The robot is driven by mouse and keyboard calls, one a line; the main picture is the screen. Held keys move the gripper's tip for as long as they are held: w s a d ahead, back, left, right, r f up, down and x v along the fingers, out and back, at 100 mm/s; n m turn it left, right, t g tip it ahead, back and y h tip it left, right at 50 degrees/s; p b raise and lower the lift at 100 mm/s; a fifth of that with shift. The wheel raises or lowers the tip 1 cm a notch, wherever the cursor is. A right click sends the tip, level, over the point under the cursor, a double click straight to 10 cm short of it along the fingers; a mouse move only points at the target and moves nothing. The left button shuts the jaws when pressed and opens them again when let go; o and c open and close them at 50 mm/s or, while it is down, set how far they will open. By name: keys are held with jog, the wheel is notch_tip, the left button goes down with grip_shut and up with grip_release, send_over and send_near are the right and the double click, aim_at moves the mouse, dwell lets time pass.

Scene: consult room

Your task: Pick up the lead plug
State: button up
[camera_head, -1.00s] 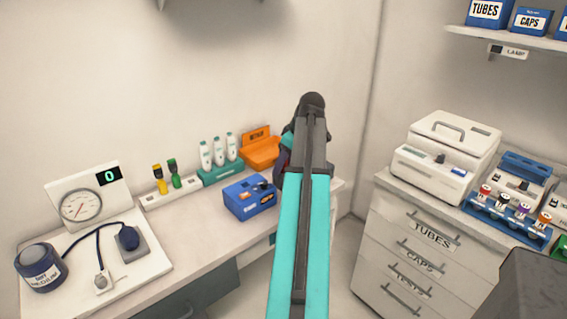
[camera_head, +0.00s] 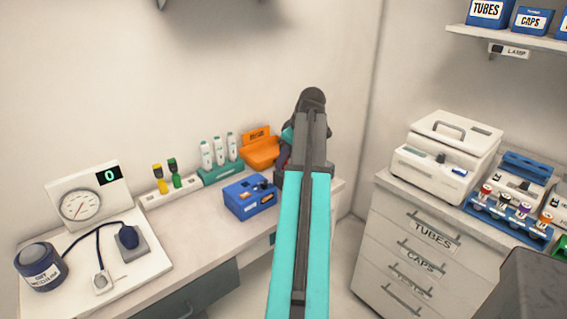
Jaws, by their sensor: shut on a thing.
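My arm stands in the middle of the view and hides most of my gripper (camera_head: 280,178). Only a dark part of the gripper shows at the arm's left side, close to the right end of the blue box (camera_head: 248,199). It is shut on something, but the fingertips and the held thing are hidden. I cannot make out a lead plug there.
A gauge panel (camera_head: 85,199) and a dark blue jar (camera_head: 40,267) stand at the left. Yellow and green items, white bottles (camera_head: 219,150) and an orange bin (camera_head: 262,150) line the wall. A drawer cabinet (camera_head: 420,250) with a white machine and tube rack stands right, across a gap.

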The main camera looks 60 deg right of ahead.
jog(key=shift+r+b, duration=0.35)
jog(key=shift+r, duration=0.85)
jog(key=s+a+b, duration=0.1)
jog(key=s+a, duration=0.2)
jog(key=s, duration=0.4)
jog(key=s+a+r+b, duration=0.1)
jog(key=s+a, duration=0.2)
jog(key=s, duration=0.4)
jog(key=shift+s+r, duration=0.2)
jog(key=shift+s, duration=0.2)
jog(key=shift+r, duration=0.2)
jog(key=shift+r+p, duration=1.65)
jog(key=shift+r, duration=0.3)
